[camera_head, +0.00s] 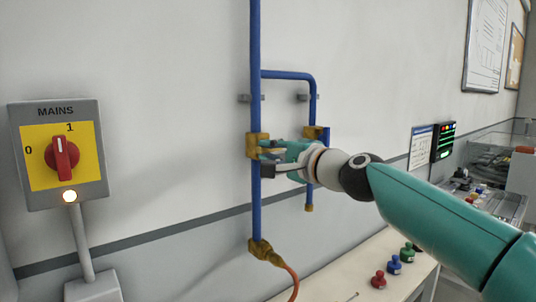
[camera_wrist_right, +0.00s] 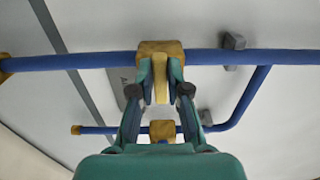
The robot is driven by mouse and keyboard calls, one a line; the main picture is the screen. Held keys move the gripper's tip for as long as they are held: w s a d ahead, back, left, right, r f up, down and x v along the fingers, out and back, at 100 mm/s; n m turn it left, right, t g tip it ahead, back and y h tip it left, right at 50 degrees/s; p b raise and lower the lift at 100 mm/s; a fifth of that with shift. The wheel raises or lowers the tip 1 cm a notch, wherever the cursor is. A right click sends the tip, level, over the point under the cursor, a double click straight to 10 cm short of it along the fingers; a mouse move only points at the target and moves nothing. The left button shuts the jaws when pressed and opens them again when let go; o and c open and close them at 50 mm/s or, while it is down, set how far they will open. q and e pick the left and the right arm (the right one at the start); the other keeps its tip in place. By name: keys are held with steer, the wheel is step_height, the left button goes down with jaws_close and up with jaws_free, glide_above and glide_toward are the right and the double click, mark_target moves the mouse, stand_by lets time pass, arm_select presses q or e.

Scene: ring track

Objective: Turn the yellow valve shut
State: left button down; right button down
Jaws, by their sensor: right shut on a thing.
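The yellow valve has a brass-coloured body (camera_head: 256,145) on the tall blue pipe in the head view. In the right wrist view its body (camera_wrist_right: 160,46) sits on the pipe, and a yellow lever (camera_wrist_right: 159,72) stands out between my fingers. My right gripper (camera_head: 272,155) reaches the valve from the right and is shut on the lever; its fingers (camera_wrist_right: 161,82) lie on both sides of it. The fingers partly hide the lever in the head view. My left gripper is not in view.
A second brass fitting (camera_head: 315,133) sits close by on the blue branch pipe (camera_head: 290,75). A mains switch (camera_head: 62,155) is on the wall at left, its lamp lit. A bench (camera_head: 362,270) with several coloured knobs stands below right.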

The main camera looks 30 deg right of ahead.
steer(key=shift+w+a+f, duration=0.1)
steer(key=shift+a+f, duration=0.1)
steer(key=shift+f, duration=0.2)
steer(key=c, duration=1.1)
jaws_free()
steer(key=shift+r, duration=0.1)
steer(key=shift+c, duration=0.2)
steer(key=shift+r, duration=0.1)
steer(key=shift+d, duration=0.1)
steer(key=shift+s+r, duration=0.1)
steer(key=shift+s, duration=0.15)
steer(key=s, duration=1.1)
steer(key=shift+s+d, duration=0.3)
steer(key=shift+d, duration=0.15)
